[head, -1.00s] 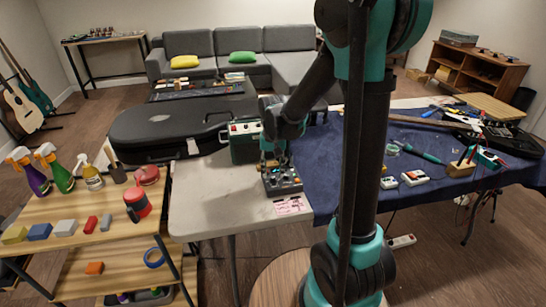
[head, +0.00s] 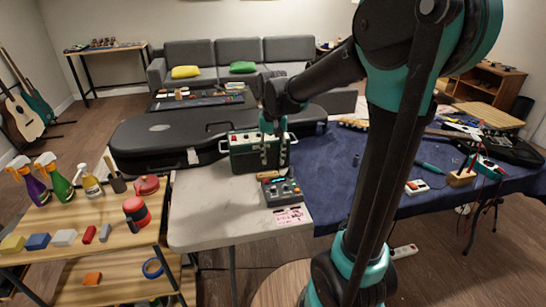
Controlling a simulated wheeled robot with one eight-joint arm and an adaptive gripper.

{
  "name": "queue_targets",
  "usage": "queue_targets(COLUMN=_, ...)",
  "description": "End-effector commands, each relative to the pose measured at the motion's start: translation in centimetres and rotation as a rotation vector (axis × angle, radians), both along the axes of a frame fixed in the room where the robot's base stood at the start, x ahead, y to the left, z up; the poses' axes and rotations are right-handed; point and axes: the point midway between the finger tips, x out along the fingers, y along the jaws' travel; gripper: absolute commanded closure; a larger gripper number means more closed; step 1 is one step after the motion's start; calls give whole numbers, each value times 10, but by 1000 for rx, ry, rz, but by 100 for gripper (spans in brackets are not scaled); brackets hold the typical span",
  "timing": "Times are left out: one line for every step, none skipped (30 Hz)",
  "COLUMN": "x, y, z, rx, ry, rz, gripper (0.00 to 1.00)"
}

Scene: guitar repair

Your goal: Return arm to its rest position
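My gripper (head: 273,150) hangs pointing down over the worktable, in front of the green amplifier-like box (head: 243,155). It is small in the head view, and I cannot tell whether its fingers are apart or together. Below it a grey pedal-like device with knobs (head: 281,194) lies on the bare light part of the table. A small brown piece (head: 267,175) lies at the device's back edge. My arm rises on the right and reaches left to the gripper, hiding part of the table.
A black guitar case (head: 150,138) lies behind the light tabletop (head: 205,215). A pink note (head: 290,216) is in front of the device. A blue mat (head: 335,185) with tools covers the right. A wooden cart (head: 100,220) with spray bottles stands at left.

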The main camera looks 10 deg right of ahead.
Motion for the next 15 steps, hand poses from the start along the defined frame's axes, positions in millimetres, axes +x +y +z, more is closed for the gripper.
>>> queue_targets(x=0, y=0, z=0, rx=0, ry=0, rz=0, gripper=62)
queue_targets(x=0, y=-1, z=0, rx=0, ry=-1, rz=0, gripper=62)
queue_targets(x=-2, y=-2, z=-1, rx=1, ry=-4, rz=1, gripper=62)
queue_targets(x=-4, y=-5, z=-3, rx=3, ry=-9, rz=2, gripper=62)
queue_targets(x=-8, y=-8, z=-5, rx=4, ry=-16, rz=4, gripper=62)
queue_targets(x=-13, y=-14, z=-9, rx=7, ry=-29, rz=7, gripper=62)
queue_targets(x=-19, y=-20, z=-12, rx=10, ry=-44, rz=11, gripper=62)
queue_targets(x=-25, y=-27, z=-17, rx=13, ry=-58, rz=15, gripper=62)
queue_targets(x=-35, y=-36, z=-24, rx=16, ry=-84, rz=23, gripper=62)
queue_targets(x=-44, y=-44, z=-30, rx=18, ry=-104, rz=28, gripper=62)
queue_targets(x=-53, y=-51, z=-36, rx=19, ry=-125, rz=35, gripper=62)
queue_targets(x=-66, y=-62, z=-45, rx=20, ry=-155, rz=44, gripper=62)
queue_targets(x=-75, y=-68, z=-51, rx=20, ry=-178, rz=53, gripper=62)
queue_targets(x=-85, y=-75, z=-57, rx=18, ry=-200, rz=59, gripper=62)
queue_targets(x=-97, y=-82, z=-66, rx=16, ry=-228, rz=69, gripper=62)
